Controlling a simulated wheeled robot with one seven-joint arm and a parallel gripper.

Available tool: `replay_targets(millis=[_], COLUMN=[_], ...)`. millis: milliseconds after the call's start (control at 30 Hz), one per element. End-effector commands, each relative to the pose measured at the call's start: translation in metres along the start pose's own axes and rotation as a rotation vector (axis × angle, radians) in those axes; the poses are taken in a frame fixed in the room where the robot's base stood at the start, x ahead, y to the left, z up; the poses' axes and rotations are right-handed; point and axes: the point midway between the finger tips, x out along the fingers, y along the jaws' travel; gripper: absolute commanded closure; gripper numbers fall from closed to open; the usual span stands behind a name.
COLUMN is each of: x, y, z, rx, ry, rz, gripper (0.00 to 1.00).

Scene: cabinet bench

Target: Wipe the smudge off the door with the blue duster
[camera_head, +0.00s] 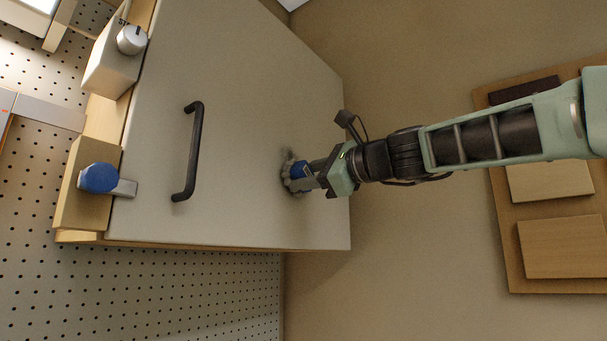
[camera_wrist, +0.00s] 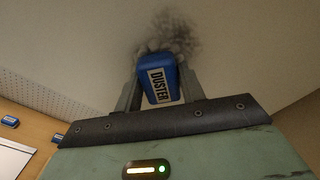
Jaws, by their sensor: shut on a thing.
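The pale cabinet door (camera_head: 240,110) fills the middle of the head view and has a black bar handle (camera_head: 193,150). My gripper (camera_head: 303,178) is shut on the blue duster (camera_head: 299,170), near the door's right side. In the wrist view the duster (camera_wrist: 158,80), labelled DUSTER, sits between the fingers, with its grey pad against or very close to the door. The dark grey smudge (camera_wrist: 176,36) shows on the door just beyond the duster. In the head view the smudge (camera_head: 288,160) is partly hidden behind the duster and gripper.
A wooden board with panels (camera_head: 563,247) is on the right. Perforated panel (camera_head: 180,295) lies below the door. The door around the smudge is clear.

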Motion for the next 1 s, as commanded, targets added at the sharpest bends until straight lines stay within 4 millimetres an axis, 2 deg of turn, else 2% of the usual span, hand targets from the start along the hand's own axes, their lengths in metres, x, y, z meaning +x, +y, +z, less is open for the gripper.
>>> replay_targets(millis=[400,767,1000], x=[0.002,0.001,0.002], y=[-0.020,-0.035,-0.029], z=[-0.022,-0.009,-0.004], rx=[0.000,0.000,0.000], ry=[0.000,0.000,-0.001], rz=[-0.001,0.000,0.001], gripper=[0.79,0.79,0.79])
